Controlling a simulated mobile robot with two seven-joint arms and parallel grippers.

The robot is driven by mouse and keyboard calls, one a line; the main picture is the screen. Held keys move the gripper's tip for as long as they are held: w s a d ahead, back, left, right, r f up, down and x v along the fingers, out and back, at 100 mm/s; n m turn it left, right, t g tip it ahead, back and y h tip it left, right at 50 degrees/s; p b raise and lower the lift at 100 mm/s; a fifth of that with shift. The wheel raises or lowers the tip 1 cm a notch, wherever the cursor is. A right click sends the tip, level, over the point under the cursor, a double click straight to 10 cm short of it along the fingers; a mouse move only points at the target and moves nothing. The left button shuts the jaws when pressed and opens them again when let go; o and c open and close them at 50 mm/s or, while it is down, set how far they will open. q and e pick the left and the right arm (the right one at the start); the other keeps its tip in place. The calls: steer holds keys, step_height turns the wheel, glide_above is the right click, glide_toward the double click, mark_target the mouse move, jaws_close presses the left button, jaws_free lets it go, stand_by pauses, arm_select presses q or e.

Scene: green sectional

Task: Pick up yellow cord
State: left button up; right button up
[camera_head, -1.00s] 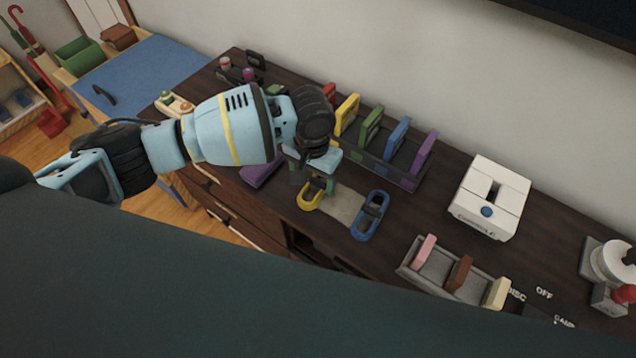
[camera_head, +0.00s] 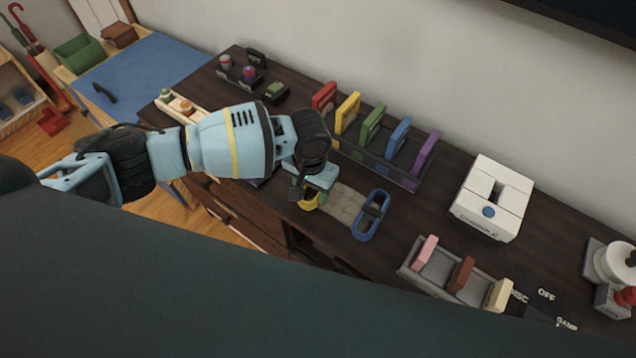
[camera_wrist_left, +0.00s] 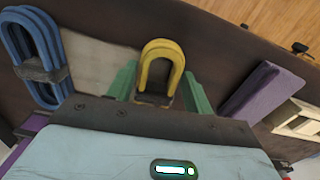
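The yellow cord (camera_head: 308,203) is a looped bundle at the left end of a grey mat (camera_head: 343,206) on the dark cabinet top. My left gripper (camera_head: 311,194) is down at it and hides much of it in the head view. In the left wrist view the yellow cord (camera_wrist_left: 161,52) stands out between the two green fingers of my left gripper (camera_wrist_left: 160,86). The fingers are apart, one on each side, with a gap showing beside the cord. A dark band lies at the loop's lower part. My right gripper is not in view.
A blue cord (camera_head: 371,215) lies at the mat's right end. A purple item (camera_wrist_left: 262,93) lies on the other side of the gripper. A rack of coloured cases (camera_head: 385,170), a white console (camera_head: 491,199) and a small grey tray (camera_head: 437,273) stand nearby.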

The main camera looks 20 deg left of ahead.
arm_select(q)
steer(key=c, duration=0.6)
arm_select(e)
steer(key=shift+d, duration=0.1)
arm_select(q)
steer(key=shift+r, duration=0.1)
